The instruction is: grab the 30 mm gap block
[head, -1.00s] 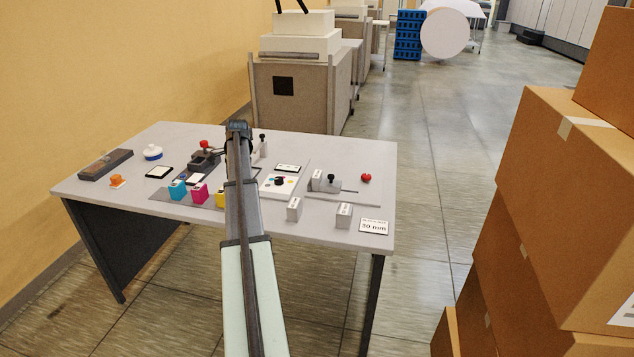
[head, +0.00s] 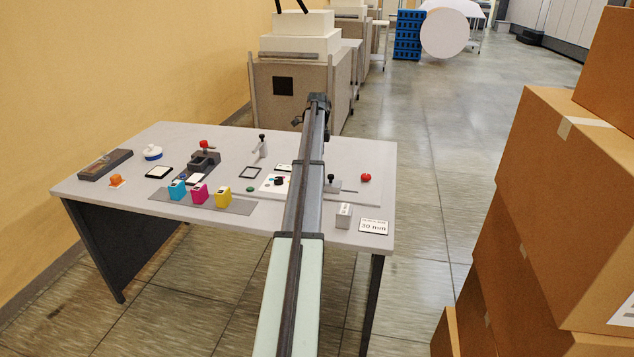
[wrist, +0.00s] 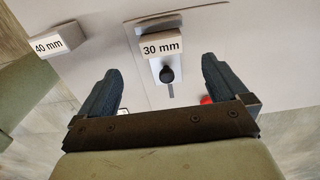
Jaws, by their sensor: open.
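The 30 mm gap block (wrist: 161,45) is a pale block with a black "30 mm" label. In the wrist view it sits beyond my open fingertips, roughly centred between them, beside a black knob (wrist: 167,75). My gripper (wrist: 161,67) is open and empty, its dark fingers on either side of the block's line and apart from it. In the head view my arm hides this block; the gripper end (head: 316,108) shows over the table's far side. The 40 mm block (wrist: 58,40) stands to the left in the wrist view.
A red knob (head: 365,177) is at the table's right. Cyan, magenta and yellow cartridges (head: 199,193) stand left of my arm. Cardboard boxes (head: 560,190) are stacked off the table's right side.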

